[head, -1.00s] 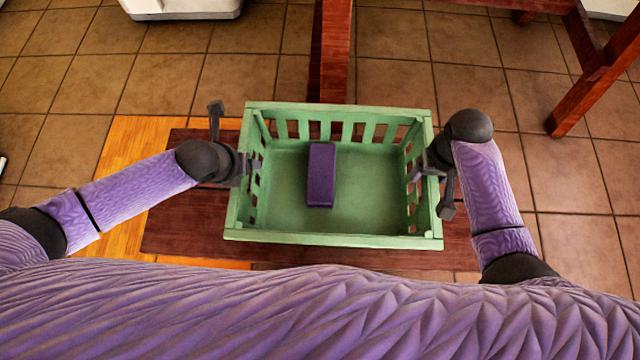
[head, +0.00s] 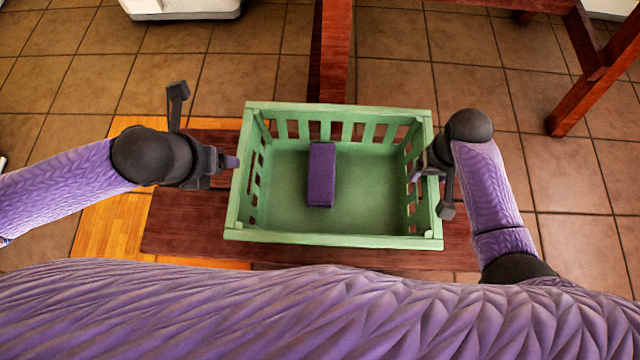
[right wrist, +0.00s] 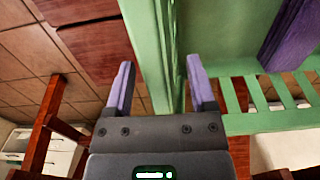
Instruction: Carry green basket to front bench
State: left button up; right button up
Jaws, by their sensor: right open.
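The green basket (head: 340,240) sits level on a low dark red-brown wooden bench (head: 185,225) in front of me. Its slatted wall also shows in the right wrist view (right wrist: 150,35). My right gripper (head: 416,172) is at the basket's right wall. In the right wrist view its open fingers (right wrist: 162,85) stand on either side of that wall; I cannot tell whether they touch it. My left gripper (head: 228,163) is just left of the basket's left wall, apart from it, and its finger opening is not clear. I cannot tell whether this is the front bench.
A purple block (head: 321,175) lies inside the basket. An orange wooden surface (head: 115,220) shows at the left of the bench. A red wooden frame (head: 590,85) stands at upper right, and a red beam (head: 333,50) runs behind the basket.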

jog(key=shift+r, duration=0.1)
pick_arm(q)
jog(key=shift+s+r, duration=0.2)
jog(key=shift+r, duration=0.2)
pick_arm(e)
notch_tip(320, 180, up, 12)
